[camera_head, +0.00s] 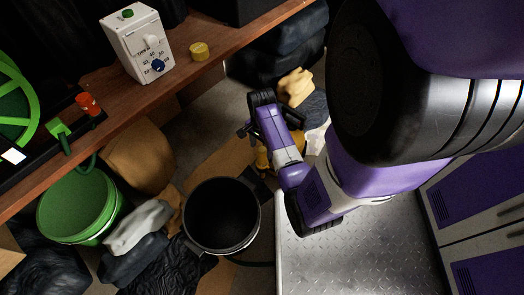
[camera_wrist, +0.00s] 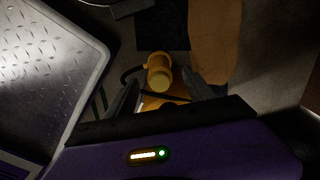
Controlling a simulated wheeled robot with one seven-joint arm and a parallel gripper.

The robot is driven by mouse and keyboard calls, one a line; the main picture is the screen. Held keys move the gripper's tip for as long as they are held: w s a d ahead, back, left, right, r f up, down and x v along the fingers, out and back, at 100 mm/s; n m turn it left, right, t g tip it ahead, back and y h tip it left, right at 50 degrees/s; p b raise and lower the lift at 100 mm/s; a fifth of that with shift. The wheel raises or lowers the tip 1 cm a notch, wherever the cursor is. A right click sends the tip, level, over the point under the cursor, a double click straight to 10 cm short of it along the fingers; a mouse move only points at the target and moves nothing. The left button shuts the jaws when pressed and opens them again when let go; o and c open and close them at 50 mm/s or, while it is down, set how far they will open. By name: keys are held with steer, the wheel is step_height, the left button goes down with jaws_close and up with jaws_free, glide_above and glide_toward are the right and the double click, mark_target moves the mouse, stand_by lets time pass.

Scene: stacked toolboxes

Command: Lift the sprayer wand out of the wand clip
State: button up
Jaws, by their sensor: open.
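A yellow-orange cylindrical part (camera_wrist: 158,72) with a round pale end shows in the wrist view, just beyond and between my fingertips. A thin dark tube or cable curves beside it. I cannot tell for sure whether these belong to the sprayer, and I cannot pick out the wand or the wand clip. My gripper (camera_wrist: 160,79) is open, with one dark finger on each side and nothing visibly held. In the head view a yellow-orange object (camera_head: 263,160) shows partly behind my forearm, which hides much of it.
A black bucket (camera_head: 222,248) and a green bucket (camera_head: 78,207) stand on the cluttered floor. A wooden shelf (camera_head: 185,65) with a white control box (camera_head: 138,44) runs across the upper left.

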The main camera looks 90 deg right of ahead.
mark_target(262, 157)
steer(key=shift+s+d+f, duration=0.15)
steer(key=shift+s+f, duration=0.05)
steer(key=shift+f, duration=0.1)
steer(key=shift+f+b, duration=1.95)
steer(key=shift+f, duration=1.65)
jaws_close()
